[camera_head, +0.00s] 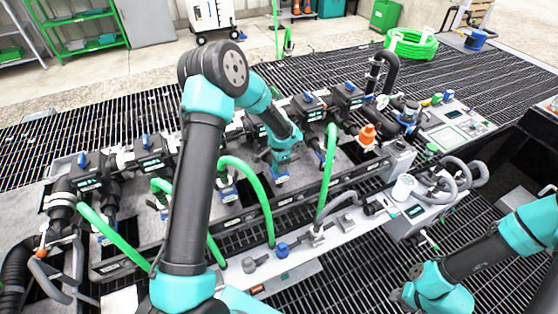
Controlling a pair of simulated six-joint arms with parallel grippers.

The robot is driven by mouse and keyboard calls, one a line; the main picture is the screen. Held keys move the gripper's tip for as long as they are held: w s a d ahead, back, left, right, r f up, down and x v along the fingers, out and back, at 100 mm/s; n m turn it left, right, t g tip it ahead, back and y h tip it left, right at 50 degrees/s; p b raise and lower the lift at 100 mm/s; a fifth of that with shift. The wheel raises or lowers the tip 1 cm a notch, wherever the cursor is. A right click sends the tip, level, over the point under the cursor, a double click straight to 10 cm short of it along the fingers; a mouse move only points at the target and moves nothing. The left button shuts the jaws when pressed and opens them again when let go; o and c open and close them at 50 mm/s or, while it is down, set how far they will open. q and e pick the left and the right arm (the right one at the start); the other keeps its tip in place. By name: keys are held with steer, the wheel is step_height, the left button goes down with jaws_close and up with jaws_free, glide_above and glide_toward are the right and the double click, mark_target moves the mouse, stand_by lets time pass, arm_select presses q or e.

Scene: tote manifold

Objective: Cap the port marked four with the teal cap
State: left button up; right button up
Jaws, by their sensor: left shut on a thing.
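My left gripper (281,166) reaches down from the large arm crossing the middle of the view. It is shut on a small teal piece, apparently the teal cap, which is hard to tell apart from the teal gripper. A blue port fitting (280,179) with a pale label shows right at its fingertips; I cannot tell whether the cap touches it. Another blue port fitting (227,192) with a white label is to the left. The port numbers are too small to read. My right arm's wrist shows at lower right, but its fingertips are out of view.
A blue cap (282,250) and a grey cap (249,265) sit on the pale front rail (300,257). Green hoses (329,165) arch over the manifold near my left gripper. Open grating (350,280) lies in front.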

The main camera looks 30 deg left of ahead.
arm_select(q)
steer(key=shift+f, duration=0.15)
steer(key=o, duration=1.1)
step_height(320, 180, up, 18)
steer(key=shift+f, duration=0.25)
steer(key=shift+c, duration=0.5)
